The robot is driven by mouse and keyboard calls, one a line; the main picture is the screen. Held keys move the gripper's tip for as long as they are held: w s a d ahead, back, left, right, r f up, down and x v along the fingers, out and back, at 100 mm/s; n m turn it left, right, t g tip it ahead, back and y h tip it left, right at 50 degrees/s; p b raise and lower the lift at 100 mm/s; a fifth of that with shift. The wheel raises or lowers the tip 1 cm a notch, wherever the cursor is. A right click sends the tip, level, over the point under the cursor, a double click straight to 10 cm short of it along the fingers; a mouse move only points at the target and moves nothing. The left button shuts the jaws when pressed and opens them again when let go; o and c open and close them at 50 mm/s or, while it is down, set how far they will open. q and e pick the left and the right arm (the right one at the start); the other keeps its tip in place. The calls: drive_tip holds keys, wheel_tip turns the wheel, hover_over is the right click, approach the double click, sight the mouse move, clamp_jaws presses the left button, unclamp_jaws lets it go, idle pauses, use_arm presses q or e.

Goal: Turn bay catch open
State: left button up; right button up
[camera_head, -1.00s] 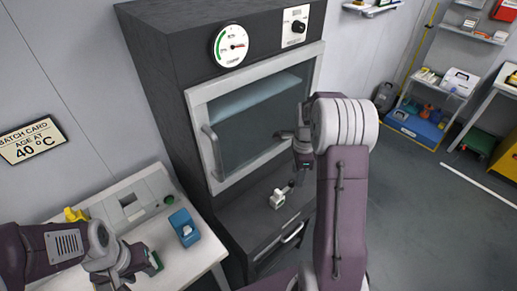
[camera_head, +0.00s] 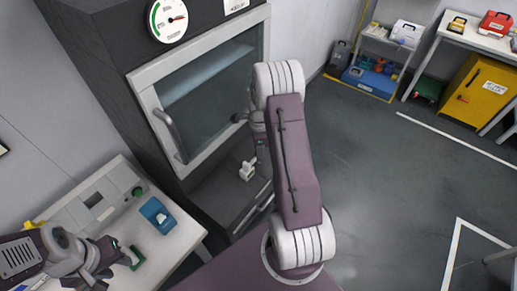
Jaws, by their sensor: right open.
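My right arm reaches down in front of the cabinet. My left gripper (camera_head: 110,268) is at the lower left over the white bench, beside a small green object (camera_head: 135,257). Whether it holds that object is unclear.
The glazed door (camera_head: 205,90) with a grey handle (camera_head: 170,135) appears closed. A drawer handle (camera_head: 253,208) is below the fitting. A blue device (camera_head: 157,214) stands on the white bench (camera_head: 185,240). Open floor lies to the right, before shelves and a yellow cabinet (camera_head: 478,95).

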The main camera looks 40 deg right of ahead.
clamp_jaws()
drive_tip(key=shift+n, duration=0.3)
drive_tip(key=n+p, duration=0.1)
drive_tip(key=n, duration=0.2)
drive_tip(key=shift+r+n, duration=0.1)
drive_tip(key=shift+n, duration=0.3)
drive_tip(key=n+p, duration=0.1)
drive_tip(key=n, duration=0.3)
drive_tip(key=shift+n, duration=0.3)
drive_tip(key=n+p, duration=0.1)
drive_tip(key=n, duration=0.3)
drive_tip(key=shift+n, duration=2.4)
drive_tip(key=shift+w, duration=0.1)
